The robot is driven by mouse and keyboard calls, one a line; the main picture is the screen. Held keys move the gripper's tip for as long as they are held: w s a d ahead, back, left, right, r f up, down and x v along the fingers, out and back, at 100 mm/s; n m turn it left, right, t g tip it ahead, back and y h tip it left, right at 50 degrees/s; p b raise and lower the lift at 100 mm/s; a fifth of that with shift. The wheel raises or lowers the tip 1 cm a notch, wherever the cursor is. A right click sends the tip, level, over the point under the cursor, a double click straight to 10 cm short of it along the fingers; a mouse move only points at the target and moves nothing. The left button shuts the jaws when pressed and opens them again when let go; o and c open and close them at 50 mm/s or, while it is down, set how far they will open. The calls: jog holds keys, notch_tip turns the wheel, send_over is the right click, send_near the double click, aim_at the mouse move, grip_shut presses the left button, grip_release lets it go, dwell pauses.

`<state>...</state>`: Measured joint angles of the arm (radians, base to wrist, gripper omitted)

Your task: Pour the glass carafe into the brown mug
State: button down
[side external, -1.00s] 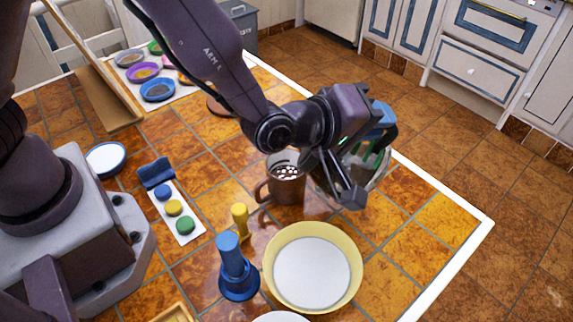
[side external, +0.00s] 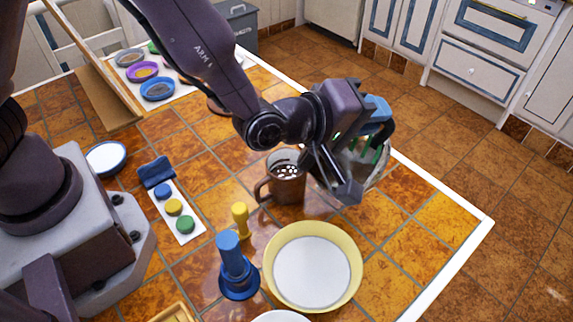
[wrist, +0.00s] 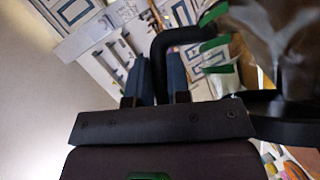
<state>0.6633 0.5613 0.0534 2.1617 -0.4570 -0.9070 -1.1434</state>
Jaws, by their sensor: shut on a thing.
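The brown mug (side external: 287,190) stands upright on the tiled table, its handle to the left and small white bits visible inside. The glass carafe (side external: 374,168), clear with green marks, is just right of the mug, partly hidden behind my gripper (side external: 350,150). My gripper is shut on the carafe's black handle (wrist: 174,40). In the wrist view, the two blue fingers of my gripper (wrist: 160,82) are close together at the handle, and the carafe (wrist: 282,40) is blurred at upper right. The carafe's mouth, exact tilt and contents are unclear.
A yellow bowl (side external: 270,274) stands in front of the mug. A yellow peg-like object (side external: 240,220) and a blue upright tool (side external: 232,262) stand left of it. A white strip with coloured discs (side external: 180,221) lies farther left. The right table edge (side external: 455,200) is near the carafe.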

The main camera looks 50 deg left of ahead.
aim_at(388, 153)
jog(key=shift+s+a+r+p, duration=0.15)
jog(key=shift+a+r+p, duration=0.15)
jog(key=shift+r, duration=0.1)
dwell(0.5)
jog(key=shift+s+a+r+n+t+h, duration=0.2)
jog(key=shift+s+a+n+t, duration=0.1)
jog(key=shift+a, duration=0.25)
jog(key=shift+s+a+r+n+t+h, duration=0.1)
jog(key=shift+s+a+r+n+t, duration=0.15)
jog(key=shift+a, duration=0.25)
dwell(0.8)
jog(key=shift+f, duration=0.1)
